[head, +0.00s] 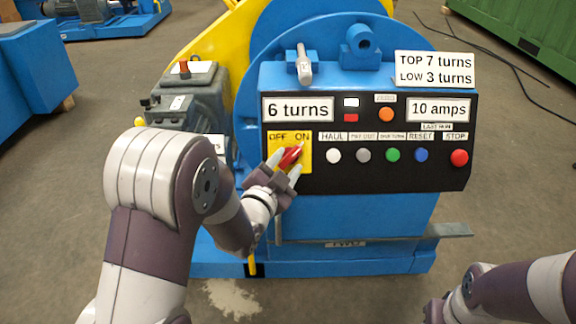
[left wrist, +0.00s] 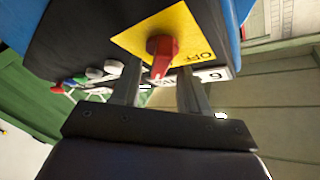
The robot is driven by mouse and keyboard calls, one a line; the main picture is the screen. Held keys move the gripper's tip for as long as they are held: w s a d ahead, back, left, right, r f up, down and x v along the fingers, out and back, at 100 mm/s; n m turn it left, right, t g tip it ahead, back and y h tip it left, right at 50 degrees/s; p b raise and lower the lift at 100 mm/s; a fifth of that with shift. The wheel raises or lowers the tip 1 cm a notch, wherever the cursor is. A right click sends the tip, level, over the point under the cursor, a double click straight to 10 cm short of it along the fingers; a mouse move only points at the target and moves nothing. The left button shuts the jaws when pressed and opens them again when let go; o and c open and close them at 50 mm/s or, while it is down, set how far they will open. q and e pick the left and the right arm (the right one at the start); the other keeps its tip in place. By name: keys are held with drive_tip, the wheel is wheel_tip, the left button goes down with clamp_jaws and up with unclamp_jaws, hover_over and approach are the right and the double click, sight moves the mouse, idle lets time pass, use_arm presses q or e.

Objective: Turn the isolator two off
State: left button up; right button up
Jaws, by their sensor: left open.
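A red rotary switch (head: 291,156) sits on a yellow plate (head: 304,166) marked OFF and ON, at the left of the black control panel. Its handle points up and right, towards ON. No number two shows on it. In the left wrist view the red switch (left wrist: 161,50) stands out from the yellow plate (left wrist: 185,22). My left gripper (head: 284,166) is open in front of the switch, with a finger on either side of the handle's line. Contact cannot be told. My right gripper (head: 436,309) is partly visible at the bottom right, its fingers unclear.
To the right of the switch are several push buttons, including a white one (head: 333,155) and a red stop button (head: 459,157). A metal lever (head: 304,65) stands above the panel. A grey unit with a red knob (head: 184,67) is at the left.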

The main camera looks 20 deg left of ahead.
use_arm(q)
drive_tip(key=shift+w+d, duration=0.1)
drive_tip(key=shift+w, duration=0.7)
clamp_jaws()
